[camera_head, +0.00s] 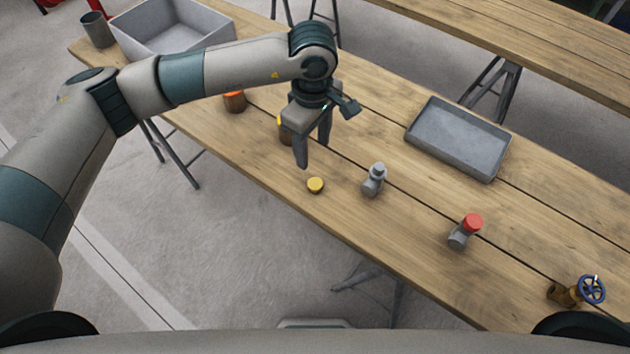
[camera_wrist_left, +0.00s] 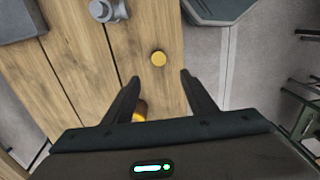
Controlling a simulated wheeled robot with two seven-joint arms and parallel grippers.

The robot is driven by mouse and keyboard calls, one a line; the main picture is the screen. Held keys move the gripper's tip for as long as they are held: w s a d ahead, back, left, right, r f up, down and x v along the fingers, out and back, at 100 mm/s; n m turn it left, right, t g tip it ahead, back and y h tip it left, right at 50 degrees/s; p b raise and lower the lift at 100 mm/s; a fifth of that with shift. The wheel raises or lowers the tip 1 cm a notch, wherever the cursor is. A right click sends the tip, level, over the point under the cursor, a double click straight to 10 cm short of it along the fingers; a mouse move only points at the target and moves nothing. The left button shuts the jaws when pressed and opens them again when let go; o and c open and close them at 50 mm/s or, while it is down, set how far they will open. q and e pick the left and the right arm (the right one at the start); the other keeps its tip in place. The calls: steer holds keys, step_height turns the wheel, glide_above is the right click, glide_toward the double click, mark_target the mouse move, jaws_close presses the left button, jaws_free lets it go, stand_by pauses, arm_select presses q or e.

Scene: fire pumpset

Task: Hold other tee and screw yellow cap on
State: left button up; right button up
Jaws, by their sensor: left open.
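A small yellow cap (camera_head: 315,185) lies on the wooden table near its front edge; it also shows in the left wrist view (camera_wrist_left: 158,58), beyond the fingertips. A grey tee (camera_head: 374,179) without a coloured cap stands to its right; it shows at the top of the left wrist view (camera_wrist_left: 108,9). Another grey tee (camera_head: 460,236) carries a red cap (camera_head: 472,222) farther right. My left gripper (camera_head: 313,152) is open and empty, above the table just behind and left of the yellow cap. It points downward. My right gripper is not in view.
A shallow grey tray (camera_head: 458,138) lies at the table's back. A brown valve with a blue handwheel (camera_head: 591,289) is at far right. A brown fitting with an orange top (camera_head: 234,100), a grey bin (camera_head: 170,28) and a grey cup (camera_head: 97,30) are at left.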

arm_select(q)
steer(key=p, duration=0.4)
glide_above(315, 184)
steer(key=f, duration=0.8)
steer(key=shift+a+f, duration=0.1)
steer(key=shift+a, duration=0.15)
steer(key=shift+f, duration=0.45)
steer(key=shift+d+f+p, duration=0.1)
steer(key=shift+f+p, duration=0.2)
steer(key=shift+d+f+p, duration=0.1)
steer(key=shift+f+p, duration=0.65)
steer(key=shift+p, duration=0.05)
step_height(315, 184, down, 2)
steer(key=shift+f+p, duration=0.1)
steer(key=shift+p, duration=0.35)
steer(key=shift+f, duration=0.45)
